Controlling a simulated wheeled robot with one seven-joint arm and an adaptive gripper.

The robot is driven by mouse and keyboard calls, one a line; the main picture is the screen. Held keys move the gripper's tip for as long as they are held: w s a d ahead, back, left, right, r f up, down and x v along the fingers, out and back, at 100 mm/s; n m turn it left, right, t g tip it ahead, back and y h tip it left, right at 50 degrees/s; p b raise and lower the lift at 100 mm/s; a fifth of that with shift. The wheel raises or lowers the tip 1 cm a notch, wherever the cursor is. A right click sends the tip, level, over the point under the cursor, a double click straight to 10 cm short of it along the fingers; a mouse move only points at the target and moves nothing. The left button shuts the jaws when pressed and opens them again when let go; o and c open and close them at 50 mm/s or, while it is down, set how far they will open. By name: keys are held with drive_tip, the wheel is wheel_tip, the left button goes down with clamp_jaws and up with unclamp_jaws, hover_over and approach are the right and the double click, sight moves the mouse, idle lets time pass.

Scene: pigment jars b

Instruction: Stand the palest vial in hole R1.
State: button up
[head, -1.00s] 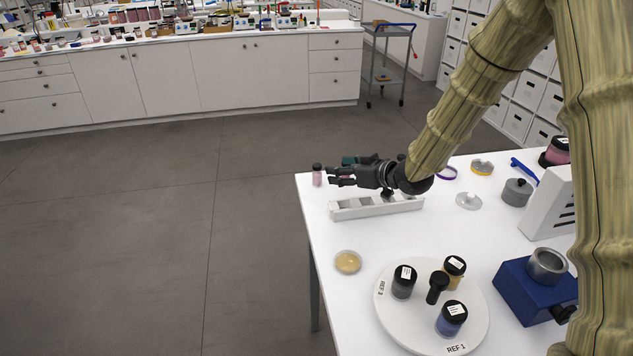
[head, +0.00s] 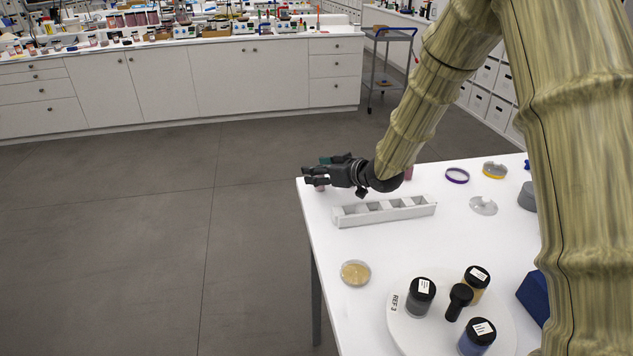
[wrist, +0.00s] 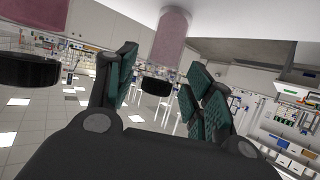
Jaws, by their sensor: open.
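A small pink vial (head: 320,188) with a black cap stands near the table's far left corner, partly hidden by my gripper (head: 312,174). In the wrist view, which shows the scene upside down, a pink vial (wrist: 173,38) appears between the two open fingers of my gripper (wrist: 160,85), with no clear contact. A second pink vial (wrist: 32,14) is at that view's upper left, cut by the edge. A pink vial (head: 409,173) shows partly behind my arm. The white rack (head: 349,218) has several openings; no R1 label is readable.
A round turntable (head: 400,328) with dark-capped jars stands in front. A dish of yellowish powder (head: 355,273) lies left of it. A blue device (head: 534,296) is partly hidden by my arm.

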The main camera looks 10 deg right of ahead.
drive_tip(key=shift+w+a+f, duration=0.1)
drive_tip(key=shift+w+a, duration=0.1)
drive_tip(key=shift+s+d, duration=0.15)
drive_tip(key=shift+d, duration=0.1)
drive_tip(key=shift+c, duration=0.4)
drive_tip(key=shift+d+r, duration=0.1)
drive_tip(key=shift+r, duration=0.1)
drive_tip(key=c, duration=0.3)
drive_tip(key=shift+f, duration=0.1)
drive_tip(key=c, duration=0.6)
drive_tip(key=shift+c, duration=0.3)
